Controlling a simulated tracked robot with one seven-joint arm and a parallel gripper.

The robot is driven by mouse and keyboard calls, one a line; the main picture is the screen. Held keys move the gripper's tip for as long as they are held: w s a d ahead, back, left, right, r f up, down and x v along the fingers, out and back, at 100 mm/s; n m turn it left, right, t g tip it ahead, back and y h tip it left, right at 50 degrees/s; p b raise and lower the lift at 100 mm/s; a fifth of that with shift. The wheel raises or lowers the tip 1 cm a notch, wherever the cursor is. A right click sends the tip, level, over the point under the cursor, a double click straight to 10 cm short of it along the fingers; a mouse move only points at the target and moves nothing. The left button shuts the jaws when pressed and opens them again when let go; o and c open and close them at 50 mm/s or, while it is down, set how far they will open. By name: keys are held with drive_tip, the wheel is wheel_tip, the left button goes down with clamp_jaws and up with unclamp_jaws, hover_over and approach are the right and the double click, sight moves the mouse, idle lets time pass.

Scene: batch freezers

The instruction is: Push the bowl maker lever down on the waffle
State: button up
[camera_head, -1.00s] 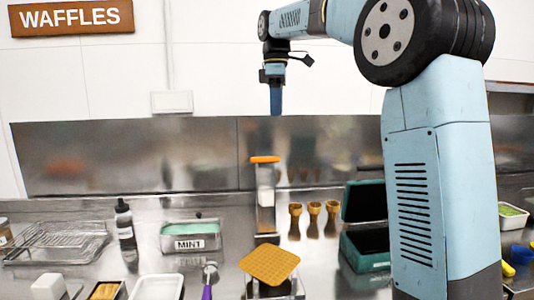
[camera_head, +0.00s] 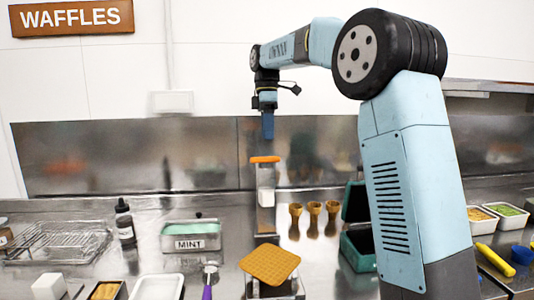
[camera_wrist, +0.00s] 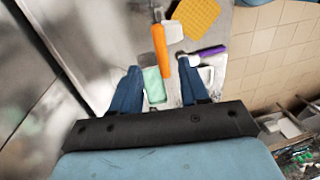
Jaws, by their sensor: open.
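The bowl maker (camera_head: 265,205) stands upright on the counter, with an orange lever handle (camera_head: 265,159) at its top and a white block below it. The handle also shows in the wrist view (camera_wrist: 160,52). The square golden waffle (camera_head: 270,264) lies at the bowl maker's base, below the white block; it also shows in the wrist view (camera_wrist: 199,17). My gripper (camera_head: 267,130) points down just above the orange handle in the head view. In the wrist view its blue fingers (camera_wrist: 159,82) are apart and empty, with the handle ahead between them. I see no contact.
Several waffle bowls or cones (camera_head: 314,209) stand right of the bowl maker, beside an open green box (camera_head: 356,252). A mint tub (camera_head: 190,236), a dark bottle (camera_head: 124,222) and a wire rack (camera_head: 58,243) are to the left. A purple-handled scoop (camera_head: 208,280) lies in front.

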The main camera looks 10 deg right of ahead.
drive_tip(key=f, duration=0.4)
drive_tip(key=s+f, duration=0.1)
drive_tip(key=f, duration=0.1)
drive_tip(key=shift+s+f, duration=0.1)
drive_tip(key=shift+f, duration=0.15)
clamp_jaws()
idle(0.3)
drive_tip(key=shift+a, duration=0.1)
